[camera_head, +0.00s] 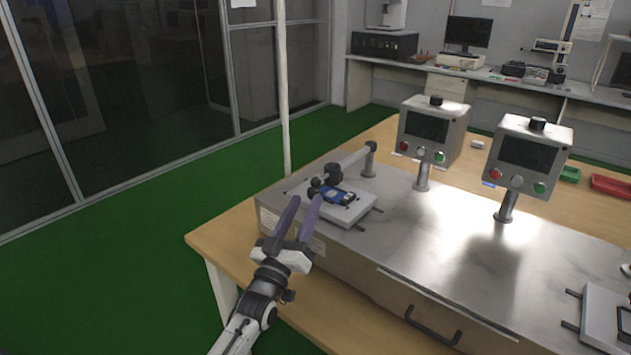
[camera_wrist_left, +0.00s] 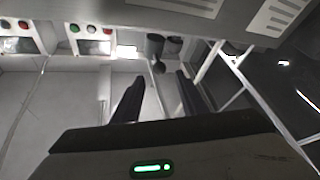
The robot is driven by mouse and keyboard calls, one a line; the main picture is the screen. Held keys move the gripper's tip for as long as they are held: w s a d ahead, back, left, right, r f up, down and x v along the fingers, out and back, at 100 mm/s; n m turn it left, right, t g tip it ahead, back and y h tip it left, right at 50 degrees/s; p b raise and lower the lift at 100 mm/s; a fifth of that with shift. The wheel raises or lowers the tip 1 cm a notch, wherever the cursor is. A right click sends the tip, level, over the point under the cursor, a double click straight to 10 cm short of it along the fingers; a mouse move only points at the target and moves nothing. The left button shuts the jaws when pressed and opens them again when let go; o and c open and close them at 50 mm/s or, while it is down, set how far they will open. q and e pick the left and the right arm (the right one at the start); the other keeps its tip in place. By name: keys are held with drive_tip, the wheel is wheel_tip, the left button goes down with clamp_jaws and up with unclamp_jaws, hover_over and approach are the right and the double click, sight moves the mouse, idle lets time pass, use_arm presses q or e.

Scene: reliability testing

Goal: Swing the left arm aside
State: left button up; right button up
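My left gripper (camera_head: 305,203) comes in from the lower left in the head view, its two purple-grey fingers apart with nothing between them. It is at the near left end of the metal test bench (camera_head: 397,237), in front of a small platform (camera_head: 348,211) holding a blue and dark device (camera_head: 337,196). I cannot tell the exact gap to the bench. In the left wrist view the two dark fingers (camera_wrist_left: 160,76) are spread and empty. My right gripper is in neither view.
Two control boxes (camera_head: 431,133) (camera_head: 526,158) stand on posts on the bench. A jointed test arm (camera_head: 346,163) reaches over the platform. A second platform (camera_head: 596,322) is at the lower right. A wooden table (camera_head: 223,238) carries the bench. Green floor (camera_head: 130,275) at left is clear.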

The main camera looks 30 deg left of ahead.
sight(314, 186)
use_arm(q)
drive_tip(key=x, duration=0.7)
drive_tip(key=shift+w+r, duration=0.1)
drive_tip(key=shift+w, duration=0.25)
drive_tip(key=shift+c, duration=0.4)
clamp_jaws()
